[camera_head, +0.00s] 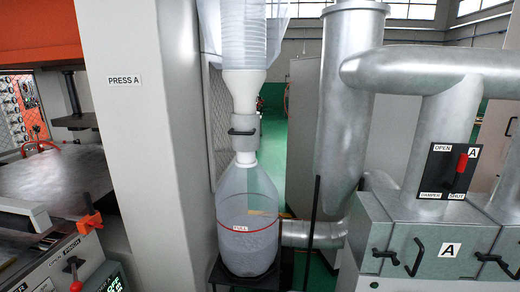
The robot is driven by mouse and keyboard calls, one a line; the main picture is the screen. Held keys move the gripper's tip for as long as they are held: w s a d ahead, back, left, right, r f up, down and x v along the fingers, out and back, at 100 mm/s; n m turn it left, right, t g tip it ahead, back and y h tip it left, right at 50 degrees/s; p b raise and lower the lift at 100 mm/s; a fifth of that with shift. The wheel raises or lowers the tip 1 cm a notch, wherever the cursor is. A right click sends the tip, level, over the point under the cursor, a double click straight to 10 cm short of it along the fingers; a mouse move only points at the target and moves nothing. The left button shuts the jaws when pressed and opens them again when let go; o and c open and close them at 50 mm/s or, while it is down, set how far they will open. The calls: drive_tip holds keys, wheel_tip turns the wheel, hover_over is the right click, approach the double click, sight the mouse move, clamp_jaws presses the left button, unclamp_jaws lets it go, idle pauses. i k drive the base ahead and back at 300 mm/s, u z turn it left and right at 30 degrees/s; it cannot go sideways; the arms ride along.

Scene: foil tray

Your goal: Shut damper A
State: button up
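Damper A's black plate (440,175) is on the large grey duct at the right. It reads OPEN at its top left and DAMPER and SHUT along its bottom edge, with an A label at its upper right. A red lever handle (462,162) stands out from the plate's right half, between the A label and the SHUT label. From this angle I cannot tell surely which position the lever is set to. My gripper is not in this view.
Below the damper is a grey metal box marked A (450,249) with black handles. A clear collection bottle (248,220) stands at the centre under a white funnel.

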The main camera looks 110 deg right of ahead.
sight(460, 168)
drive_tip(key=z, duration=4.75)
drive_tip(key=i, duration=0.6)
drive_tip(key=z, duration=0.65)
